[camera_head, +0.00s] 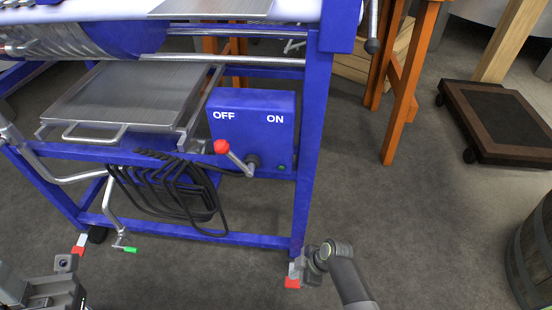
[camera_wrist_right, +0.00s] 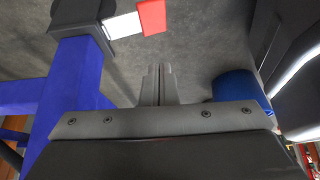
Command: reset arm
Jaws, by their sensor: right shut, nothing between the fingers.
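In the head view my right arm comes in from the bottom, and its wrist and right gripper (camera_head: 314,262) are low beside the blue machine frame's front right leg (camera_head: 312,150). In the right wrist view the right gripper's two fingers (camera_wrist_right: 158,84) are together with nothing between them. The leg also shows at the left of that view (camera_wrist_right: 75,90), to the side of the fingers and apart from them. A grey part of my left arm shows at the bottom left of the head view; its fingers are not in the picture.
The leg's foot carries a red and white tab (camera_head: 292,276). A blue switch box (camera_head: 240,110) has a red-tipped lever (camera_head: 234,157) and OFF and ON labels. Cables (camera_head: 175,190) hang below. A wheeled dolly (camera_head: 505,115) and barrel (camera_head: 535,250) stand right; floor between is clear.

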